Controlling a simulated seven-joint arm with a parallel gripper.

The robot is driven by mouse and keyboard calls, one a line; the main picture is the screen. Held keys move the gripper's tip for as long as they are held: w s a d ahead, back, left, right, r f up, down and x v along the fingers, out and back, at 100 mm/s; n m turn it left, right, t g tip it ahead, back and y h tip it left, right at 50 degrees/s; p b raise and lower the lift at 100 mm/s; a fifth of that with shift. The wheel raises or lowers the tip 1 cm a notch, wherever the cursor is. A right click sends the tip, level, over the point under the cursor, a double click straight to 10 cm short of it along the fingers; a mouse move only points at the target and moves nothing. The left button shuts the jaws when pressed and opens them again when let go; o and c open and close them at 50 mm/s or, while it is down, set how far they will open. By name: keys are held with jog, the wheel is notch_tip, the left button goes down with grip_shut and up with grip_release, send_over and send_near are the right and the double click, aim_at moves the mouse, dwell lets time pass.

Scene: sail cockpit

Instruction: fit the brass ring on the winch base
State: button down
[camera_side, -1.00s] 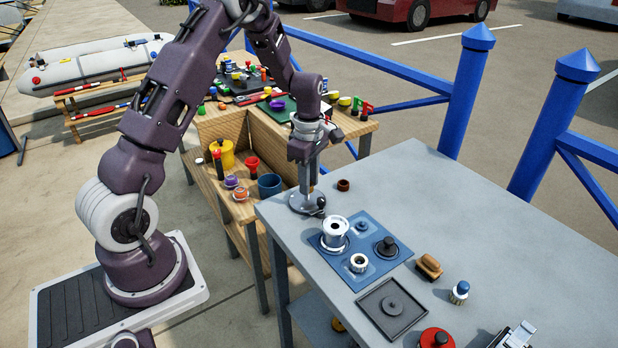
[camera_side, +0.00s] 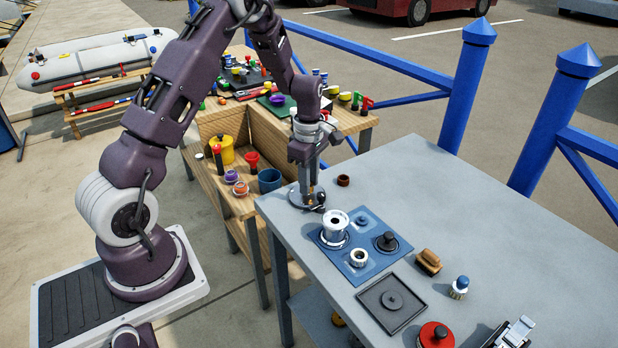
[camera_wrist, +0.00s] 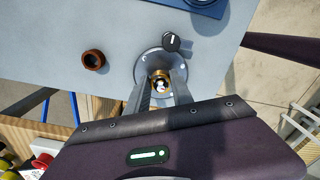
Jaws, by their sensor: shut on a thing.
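The winch base (camera_side: 297,202) is a grey round flange on the near-left end of the grey bench; it also shows in the wrist view (camera_wrist: 147,68). A black knob sits at its rim. My gripper (camera_side: 311,190) points straight down over the middle of the base. In the wrist view, my gripper (camera_wrist: 161,90) has its fingers shut on the brass ring (camera_wrist: 160,74), a gold band around the pale centre of the base. The fingers hide part of the ring. I cannot tell whether the ring is fully seated.
A blue mat (camera_side: 343,270) holds a silver drum (camera_side: 336,224), a small silver ring and a black-knobbed part. A brown ring (camera_side: 343,180) lies behind the base. A dark tray (camera_side: 372,298), brush (camera_side: 428,262) and red round part (camera_side: 436,335) lie nearer. The bench's far right is clear.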

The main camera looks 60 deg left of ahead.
jog(key=shift+f, duration=0.6)
jog(key=c, duration=1)
grip_release()
jog(key=shift+c, duration=0.2)
jog(key=o, duration=0.4)
jog(key=shift+r, duration=4.05)
